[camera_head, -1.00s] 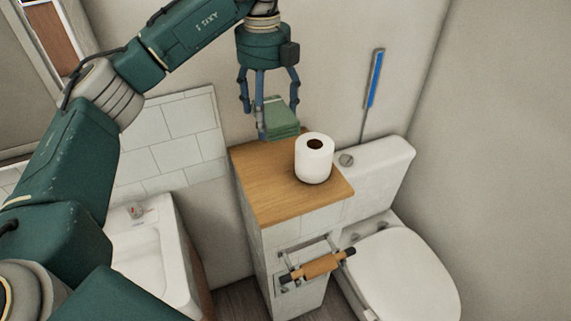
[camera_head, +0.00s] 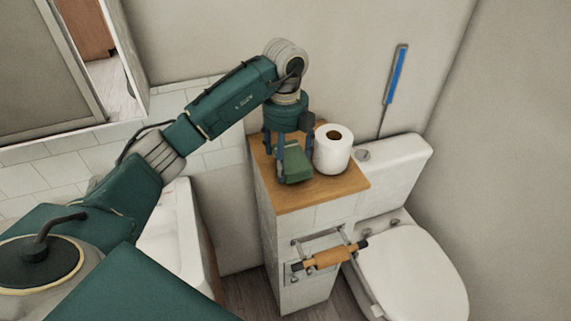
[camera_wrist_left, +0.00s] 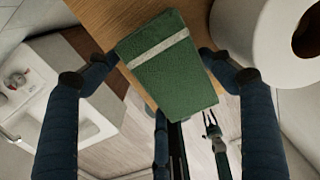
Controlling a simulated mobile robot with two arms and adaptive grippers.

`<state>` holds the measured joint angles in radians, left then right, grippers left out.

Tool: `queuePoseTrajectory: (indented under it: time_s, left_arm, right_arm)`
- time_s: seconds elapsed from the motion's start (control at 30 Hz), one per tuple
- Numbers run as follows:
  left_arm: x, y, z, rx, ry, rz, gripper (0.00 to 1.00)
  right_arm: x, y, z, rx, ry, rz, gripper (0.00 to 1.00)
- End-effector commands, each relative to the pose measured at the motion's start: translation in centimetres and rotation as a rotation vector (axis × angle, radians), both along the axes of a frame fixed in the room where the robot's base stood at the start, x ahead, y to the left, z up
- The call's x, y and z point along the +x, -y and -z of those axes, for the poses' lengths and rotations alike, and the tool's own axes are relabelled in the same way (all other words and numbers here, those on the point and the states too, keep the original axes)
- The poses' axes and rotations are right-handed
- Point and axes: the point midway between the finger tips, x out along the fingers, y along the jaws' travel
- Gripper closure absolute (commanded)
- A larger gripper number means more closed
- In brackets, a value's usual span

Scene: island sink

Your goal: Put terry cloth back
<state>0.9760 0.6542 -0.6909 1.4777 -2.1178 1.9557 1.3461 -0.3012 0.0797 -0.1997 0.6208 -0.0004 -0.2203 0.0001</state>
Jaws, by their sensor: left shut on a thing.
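The terry cloth is a folded green cloth (camera_head: 297,170) at the front left part of the wooden top (camera_head: 283,202) of the low tiled cabinet. In the left wrist view the cloth (camera_wrist_left: 175,72) shows a pale stripe across it. My left gripper (camera_head: 288,166) points down and is shut on the cloth, with fingers at both sides of it. The cloth is low over the wood; I cannot tell whether it touches.
A white toilet paper roll (camera_head: 333,149) stands close to the right of my left gripper. A wooden-rolled paper holder (camera_head: 330,257) sticks out from the cabinet front. The toilet (camera_head: 412,270) is to the right, a white basin (camera_head: 168,245) to the left.

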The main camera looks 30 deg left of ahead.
Motion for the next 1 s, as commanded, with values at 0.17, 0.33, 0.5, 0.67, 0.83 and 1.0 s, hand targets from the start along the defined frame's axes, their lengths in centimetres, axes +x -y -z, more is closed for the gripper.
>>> queuePoseTrajectory:
  time_s: [0.17, 0.33, 0.5, 0.67, 0.83, 1.0]
  left_arm:
    - [-0.1, 0.1, 2.5, -0.001, -0.003, -0.001, 0.4]
    - [0.0, 0.0, 2.8, 0.0, 0.0, 0.0, 0.4]
    - [0.0, 0.0, 3.1, 0.0, 0.0, 0.0, 0.4]
    - [0.0, 0.0, 3.1, 0.0, 0.0, 0.0, 0.11]
    - [0.0, 0.0, 3.1, 0.0, 0.0, 0.0, 0.11]
    - [0.1, 0.0, 2.5, 0.0, 0.001, 0.0, 0.11]
  right_arm:
    - [0.0, 0.0, -0.8, 0.0, -0.001, 0.0, 0.6]
    - [0.0, 0.0, -0.7, 0.0, 0.0, 0.0, 0.6]
    - [0.0, 0.0, -0.5, 0.0, 0.0, 0.0, 0.6]
    - [0.0, 0.0, -0.5, 0.0, 0.0, 0.0, 0.6]
    - [0.1, 0.0, -0.5, 0.0, 0.001, 0.0, 0.6]
    - [0.1, 0.0, -0.6, 0.0, 0.001, 0.0, 0.6]
